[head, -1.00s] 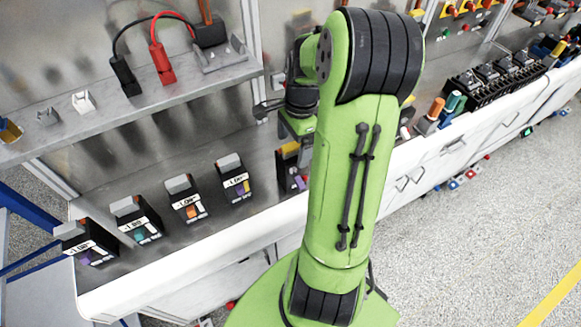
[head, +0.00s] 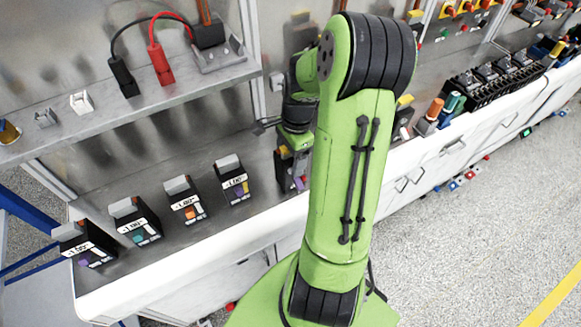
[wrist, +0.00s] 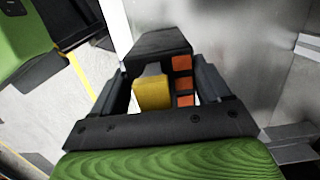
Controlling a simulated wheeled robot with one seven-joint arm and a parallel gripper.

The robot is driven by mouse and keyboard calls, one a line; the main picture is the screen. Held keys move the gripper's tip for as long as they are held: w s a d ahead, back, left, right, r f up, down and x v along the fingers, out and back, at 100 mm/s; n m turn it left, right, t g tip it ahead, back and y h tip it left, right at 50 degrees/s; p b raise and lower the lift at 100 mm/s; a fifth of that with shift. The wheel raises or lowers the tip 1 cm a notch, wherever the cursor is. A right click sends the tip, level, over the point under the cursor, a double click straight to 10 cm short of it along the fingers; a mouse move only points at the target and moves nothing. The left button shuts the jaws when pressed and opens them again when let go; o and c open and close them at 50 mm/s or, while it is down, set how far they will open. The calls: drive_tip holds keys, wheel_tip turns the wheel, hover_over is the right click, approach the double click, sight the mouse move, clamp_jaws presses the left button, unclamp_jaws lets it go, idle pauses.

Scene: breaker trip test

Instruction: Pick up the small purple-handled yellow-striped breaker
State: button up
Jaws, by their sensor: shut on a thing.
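My gripper (head: 295,143) is low over the bench, partly hidden behind my own arm in the head view. It is shut on a dark breaker (head: 283,172) with a small purple part at its front. In the wrist view the black breaker body (wrist: 160,44) sits between the two fingers of my gripper (wrist: 163,80), with a yellow block and a column of orange squares on it. Its purple handle does not show in the wrist view. The head view does not show clearly whether its base touches the bench.
A metal post (head: 253,60) rises behind. More devices (head: 490,82) stand at right.

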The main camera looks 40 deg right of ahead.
clamp_jaws()
drive_tip(key=shift+r, duration=0.1)
